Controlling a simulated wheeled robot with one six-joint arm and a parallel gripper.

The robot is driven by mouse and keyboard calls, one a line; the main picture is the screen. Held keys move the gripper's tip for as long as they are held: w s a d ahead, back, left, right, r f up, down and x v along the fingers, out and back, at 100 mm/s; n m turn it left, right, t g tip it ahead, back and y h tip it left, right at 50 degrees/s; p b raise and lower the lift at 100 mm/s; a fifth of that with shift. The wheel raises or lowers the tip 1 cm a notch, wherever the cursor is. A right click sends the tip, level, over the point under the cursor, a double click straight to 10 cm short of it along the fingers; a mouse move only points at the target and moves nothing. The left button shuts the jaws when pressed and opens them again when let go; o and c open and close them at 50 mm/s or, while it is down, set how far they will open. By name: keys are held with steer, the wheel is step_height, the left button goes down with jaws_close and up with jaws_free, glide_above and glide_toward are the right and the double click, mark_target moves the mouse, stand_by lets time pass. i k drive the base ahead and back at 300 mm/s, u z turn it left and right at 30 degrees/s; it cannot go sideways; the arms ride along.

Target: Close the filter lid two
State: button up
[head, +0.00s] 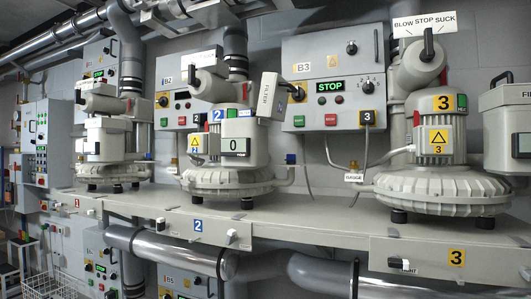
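The filter lid of unit two (268,95) is a pale grey flap with the word FILTER running along it. It stands raised and steeply tilted at the upper right of a grey filter box (238,129) with a 0 label on its front. The lid is open, not lying on the box. The box sits in front of blower two (228,181), which has a blue 2 tag above and stands on the shelf. The lid's hinge and the inside of the box cannot be made out. My gripper is not in view.
A long grey shelf (330,220) carries blower one (113,171) at left and blower three (440,185) at right. Control box B3 (332,55) is on the wall behind the lid. Large pipes run below.

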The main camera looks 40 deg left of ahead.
mark_target(274, 91)
steer(key=u, duration=0.95)
steer(key=i, duration=1.5)
steer(key=u, duration=0.6)
steer(key=k, duration=1.05)
steer(key=z, duration=0.25)
